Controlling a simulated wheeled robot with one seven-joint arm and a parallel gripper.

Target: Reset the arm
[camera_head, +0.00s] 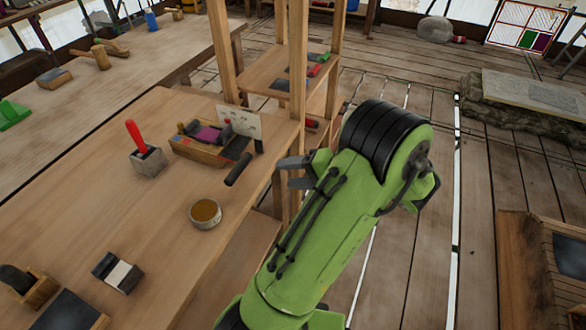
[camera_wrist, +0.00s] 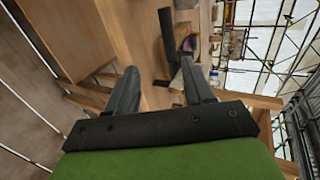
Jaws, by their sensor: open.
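My green arm reaches up from the bottom of the head view and bends at a black-banded joint. My gripper (camera_head: 290,172) points left, near the table's right edge by a wooden post. In the wrist view my gripper (camera_wrist: 158,82) shows two dark fingers spread apart with nothing between them. A dark cylindrical bar (camera_head: 238,169) is near the fingertips, on or just above the table; it also shows in the wrist view (camera_wrist: 167,35), beyond the fingers. I cannot tell the exact gap.
The wooden table (camera_head: 160,235) carries a tool tray (camera_head: 205,152), a red-handled tool in a stone block (camera_head: 140,140), a round bowl (camera_head: 205,213) and a black-and-white block (camera_head: 117,272). A wooden shelf frame (camera_head: 298,60) stands close behind my gripper.

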